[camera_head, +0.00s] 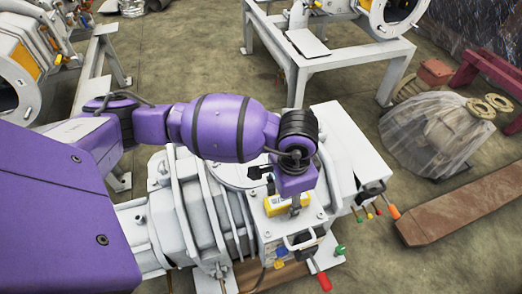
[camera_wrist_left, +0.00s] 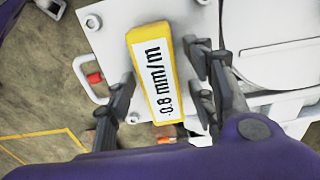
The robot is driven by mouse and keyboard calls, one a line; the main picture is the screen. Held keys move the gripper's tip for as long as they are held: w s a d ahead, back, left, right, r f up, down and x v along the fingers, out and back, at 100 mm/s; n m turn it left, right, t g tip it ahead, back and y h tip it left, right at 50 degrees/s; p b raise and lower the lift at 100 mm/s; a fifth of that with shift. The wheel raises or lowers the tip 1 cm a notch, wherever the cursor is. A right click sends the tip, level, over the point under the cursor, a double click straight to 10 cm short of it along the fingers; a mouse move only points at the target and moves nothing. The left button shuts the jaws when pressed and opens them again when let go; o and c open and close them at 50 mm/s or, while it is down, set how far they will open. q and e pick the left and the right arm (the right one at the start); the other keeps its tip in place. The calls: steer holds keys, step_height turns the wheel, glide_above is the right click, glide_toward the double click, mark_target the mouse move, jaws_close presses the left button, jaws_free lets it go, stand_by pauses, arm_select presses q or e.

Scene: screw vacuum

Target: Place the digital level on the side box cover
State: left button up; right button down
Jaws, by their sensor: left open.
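The digital level is a yellow bar with a white face. In the head view the level (camera_head: 275,206) lies on the white side box cover (camera_head: 265,228) of the machine. In the left wrist view the level (camera_wrist_left: 163,85) reads -0.8 mm/m and rests on the bolted cover plate (camera_wrist_left: 107,45). My left gripper (camera_head: 295,207) is over the level's right part. In the left wrist view my left gripper (camera_wrist_left: 162,72) is open, with fingers on both sides of the level; contact is hard to tell. My right gripper is not in view.
Red-handled (camera_head: 321,281) and orange-handled (camera_head: 393,212) parts stick out from the machine's front and right. A rusty beam (camera_head: 470,208) and a wrapped part (camera_head: 430,130) lie on the floor to the right.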

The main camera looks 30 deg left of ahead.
arm_select(q)
steer(key=shift+w+r, duration=0.1)
steer(key=shift+r, duration=0.05)
steer(key=shift+r, duration=0.2)
step_height(320, 180, up, 12)
steer(key=p, duration=0.2)
steer(key=shift+d+f, duration=0.1)
steer(key=shift+f, duration=0.05)
